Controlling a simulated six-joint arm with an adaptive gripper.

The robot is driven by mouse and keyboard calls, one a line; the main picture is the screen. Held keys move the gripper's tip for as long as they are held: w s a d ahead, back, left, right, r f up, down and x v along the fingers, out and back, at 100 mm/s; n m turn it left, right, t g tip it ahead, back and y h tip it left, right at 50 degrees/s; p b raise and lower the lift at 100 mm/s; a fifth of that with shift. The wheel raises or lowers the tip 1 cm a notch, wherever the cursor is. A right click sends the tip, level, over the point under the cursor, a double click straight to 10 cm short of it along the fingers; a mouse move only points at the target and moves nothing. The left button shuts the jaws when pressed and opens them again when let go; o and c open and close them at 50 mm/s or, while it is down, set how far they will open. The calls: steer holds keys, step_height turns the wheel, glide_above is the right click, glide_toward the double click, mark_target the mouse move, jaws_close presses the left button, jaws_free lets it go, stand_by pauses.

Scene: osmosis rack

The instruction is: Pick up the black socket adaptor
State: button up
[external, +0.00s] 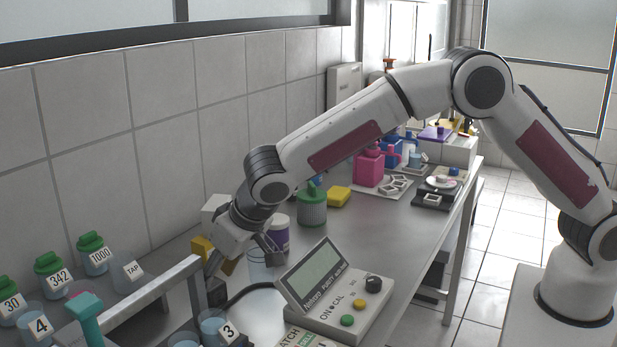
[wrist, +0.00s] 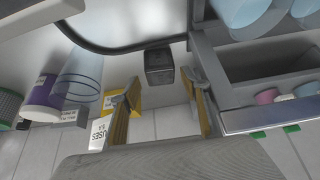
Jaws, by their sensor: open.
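The black socket adaptor (wrist: 159,68) is a small dark block. In the wrist view it sits just beyond and between the fingertips, with a gap on each side. In the external view a dark block that looks like it (external: 216,292) stands below my gripper, beside the rack's grey post. My gripper (wrist: 165,84) is open and empty, with yellow pads on the inner finger faces. In the external view my gripper (external: 241,262) points down over the table, and it partly hides what lies behind it.
The grey rack (wrist: 268,122) stands close to my right finger in the wrist view. A clear beaker (wrist: 82,75) and a purple-labelled tub (wrist: 46,92) are on the left. A black cable (wrist: 105,47) runs by the adaptor. The purity meter (external: 335,305) is right of my gripper.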

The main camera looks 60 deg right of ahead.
stand_by(0.3)
steer(key=shift+x, duration=2.5)
steer(key=c, duration=1)
